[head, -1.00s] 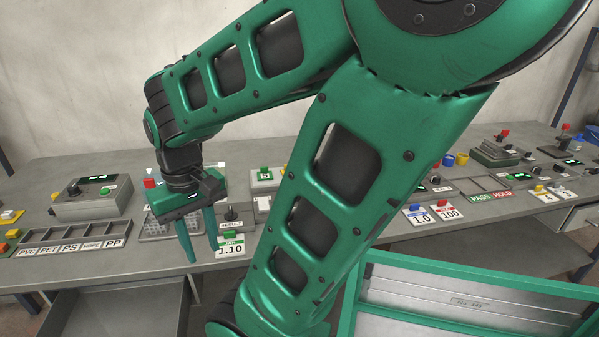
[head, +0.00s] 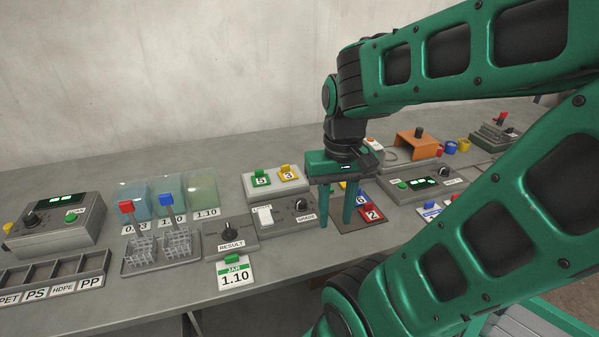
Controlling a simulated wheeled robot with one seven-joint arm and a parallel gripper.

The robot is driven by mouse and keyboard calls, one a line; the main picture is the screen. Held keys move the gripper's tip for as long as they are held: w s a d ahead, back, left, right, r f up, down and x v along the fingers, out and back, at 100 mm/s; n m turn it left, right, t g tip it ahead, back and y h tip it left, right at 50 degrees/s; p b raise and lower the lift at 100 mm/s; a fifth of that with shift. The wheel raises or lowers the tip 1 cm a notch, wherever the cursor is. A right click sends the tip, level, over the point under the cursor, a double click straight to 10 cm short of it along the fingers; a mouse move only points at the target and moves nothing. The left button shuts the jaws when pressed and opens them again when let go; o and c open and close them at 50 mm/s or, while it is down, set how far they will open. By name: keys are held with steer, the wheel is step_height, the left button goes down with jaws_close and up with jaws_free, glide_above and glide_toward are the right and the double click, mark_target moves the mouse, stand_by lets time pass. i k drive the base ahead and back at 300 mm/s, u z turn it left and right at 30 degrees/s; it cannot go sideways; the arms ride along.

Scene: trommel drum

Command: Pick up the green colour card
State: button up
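The green card (head: 262,178) is marked 5 and has a green grip block on top. It sits on a grey stand (head: 276,190), to the left of a yellow card (head: 288,173) marked 3. My gripper (head: 335,223) points down with its two fingers apart and nothing between them. It is to the right of the green card, by the grey box with the GRADE dial (head: 301,206). A blue card (head: 361,197) and a red card (head: 372,213) marked 2 lie just right of the fingers, the blue one partly hidden.
Translucent tanks (head: 170,197) stand behind.

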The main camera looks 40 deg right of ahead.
mark_target(260, 178)
steer(key=u, duration=0.6)
steer(key=k, duration=1.15)
steer(key=z, duration=0.8)
steer(key=i, duration=1)
